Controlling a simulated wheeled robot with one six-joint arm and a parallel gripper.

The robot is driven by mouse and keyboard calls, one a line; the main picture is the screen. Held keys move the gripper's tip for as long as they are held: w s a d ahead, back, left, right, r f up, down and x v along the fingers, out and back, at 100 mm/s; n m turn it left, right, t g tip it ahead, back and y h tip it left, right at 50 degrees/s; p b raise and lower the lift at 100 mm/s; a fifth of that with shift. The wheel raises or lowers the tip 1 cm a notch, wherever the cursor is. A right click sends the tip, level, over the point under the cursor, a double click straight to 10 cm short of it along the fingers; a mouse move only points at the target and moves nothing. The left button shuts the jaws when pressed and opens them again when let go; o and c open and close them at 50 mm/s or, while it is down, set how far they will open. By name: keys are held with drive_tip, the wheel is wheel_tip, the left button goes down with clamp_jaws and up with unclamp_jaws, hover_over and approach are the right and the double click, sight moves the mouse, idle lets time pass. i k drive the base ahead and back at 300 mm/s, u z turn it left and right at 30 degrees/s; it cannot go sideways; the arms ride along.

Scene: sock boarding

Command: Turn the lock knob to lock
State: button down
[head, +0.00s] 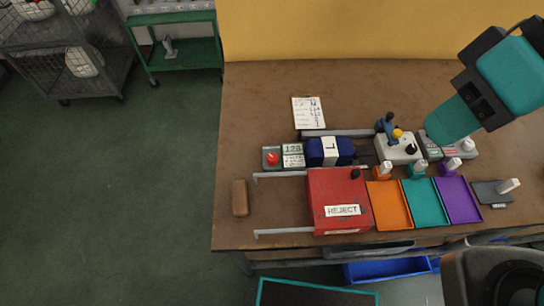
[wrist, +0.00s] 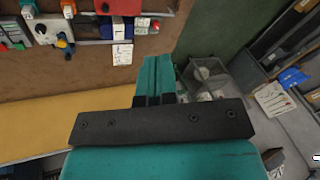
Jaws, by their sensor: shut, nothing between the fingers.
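My gripper (wrist: 155,72) shows in the wrist view as two teal fingers lying together, shut and empty. It is apart from everything on the bench. In the head view the teal and black arm comes in from the upper right, and the fingertips cannot be made out. Another dark knob (head: 411,149) is on the white fixture (head: 393,153), beside a yellow-topped blue lever (head: 390,128). I cannot tell which is the lock knob, or its setting. The white fixture also shows in the wrist view (wrist: 42,32).
Orange (head: 390,207), teal (head: 425,203) and purple (head: 458,200) trays line the bench front. A blue block (head: 322,152), a red button (head: 272,158) and a paper card (head: 309,112) stand to the left. The bench (head: 260,95) is clear at back left.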

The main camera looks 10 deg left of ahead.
sight(273, 159)
drive_tip(key=k, duration=1.1)
drive_tip(key=u, duration=0.8)
drive_tip(key=i, duration=1.15)
drive_tip(key=z, duration=0.4)
